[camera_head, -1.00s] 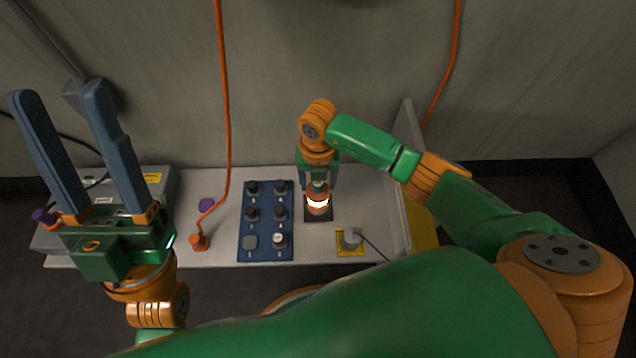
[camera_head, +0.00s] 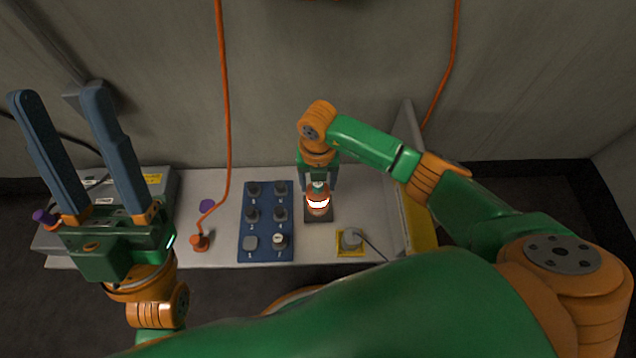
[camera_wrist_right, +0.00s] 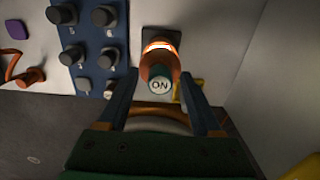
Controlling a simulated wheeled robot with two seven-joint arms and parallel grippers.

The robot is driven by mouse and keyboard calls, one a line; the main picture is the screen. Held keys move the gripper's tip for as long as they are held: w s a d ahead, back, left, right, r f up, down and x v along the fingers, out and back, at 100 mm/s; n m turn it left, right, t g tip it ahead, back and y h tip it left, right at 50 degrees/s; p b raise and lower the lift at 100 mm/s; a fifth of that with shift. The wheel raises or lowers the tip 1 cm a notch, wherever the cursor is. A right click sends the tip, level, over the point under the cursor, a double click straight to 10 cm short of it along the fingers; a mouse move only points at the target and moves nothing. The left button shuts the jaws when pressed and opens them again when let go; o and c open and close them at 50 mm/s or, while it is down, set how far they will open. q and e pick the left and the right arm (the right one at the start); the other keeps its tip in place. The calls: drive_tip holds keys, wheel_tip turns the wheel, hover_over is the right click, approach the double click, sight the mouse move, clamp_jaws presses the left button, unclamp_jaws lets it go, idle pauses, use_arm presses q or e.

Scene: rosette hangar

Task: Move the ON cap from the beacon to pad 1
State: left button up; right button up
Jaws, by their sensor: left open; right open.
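The beacon (camera_head: 318,203) glows orange-white on a dark base on the bench. It also shows in the right wrist view (camera_wrist_right: 158,50). The ON cap (camera_wrist_right: 159,85), pale with dark "ON" lettering, sits on top of the beacon. My right gripper (camera_wrist_right: 158,82) is open, pointing down, with its fingers on either side of the cap; I cannot tell whether they touch it. The blue board (camera_head: 267,250) holds several dark knob-like caps on numbered pads; the numbers are too small to read surely. My left gripper (camera_head: 52,95) is open and empty, raised at the far left.
An orange plug (camera_head: 199,242) with a cable stands left of the board, near a purple piece (camera_head: 207,205). A grey knob on a yellow plate (camera_head: 351,241) is at the front right. A grey box (camera_head: 160,185) is at the left, a yellow-sided panel (camera_head: 420,225) at the right.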

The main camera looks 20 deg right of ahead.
idle(0.4)
clamp_jaws()
idle(1.4)
